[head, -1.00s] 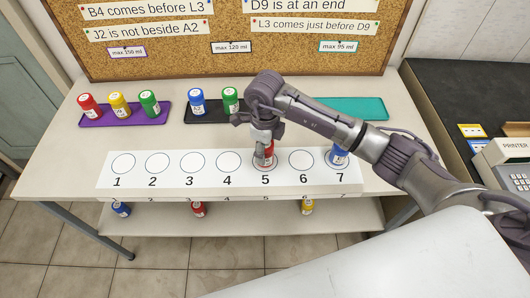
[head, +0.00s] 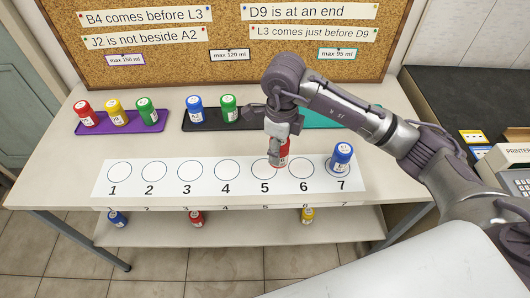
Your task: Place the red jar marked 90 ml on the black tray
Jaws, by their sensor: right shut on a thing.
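The red jar (head: 284,152) is in my right gripper (head: 277,154), which is shut on it. It is above the white number strip, near circles 5 and 6, and partly hidden by the gripper. Its marking is too small to read. The black tray (head: 186,126) lies behind, at the middle of the table. A blue jar (head: 195,109) and a green jar (head: 229,107) stand on its left part. My right arm hides the tray's right part. My left gripper is not in view.
A purple tray (head: 76,129) at left holds red, yellow and green jars. A teal tray (head: 345,118) lies behind my right arm. A blue jar (head: 341,158) stands on circle 7 of the number strip (head: 208,188). Several jars stand on the lower shelf. Circles 1 to 4 are empty.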

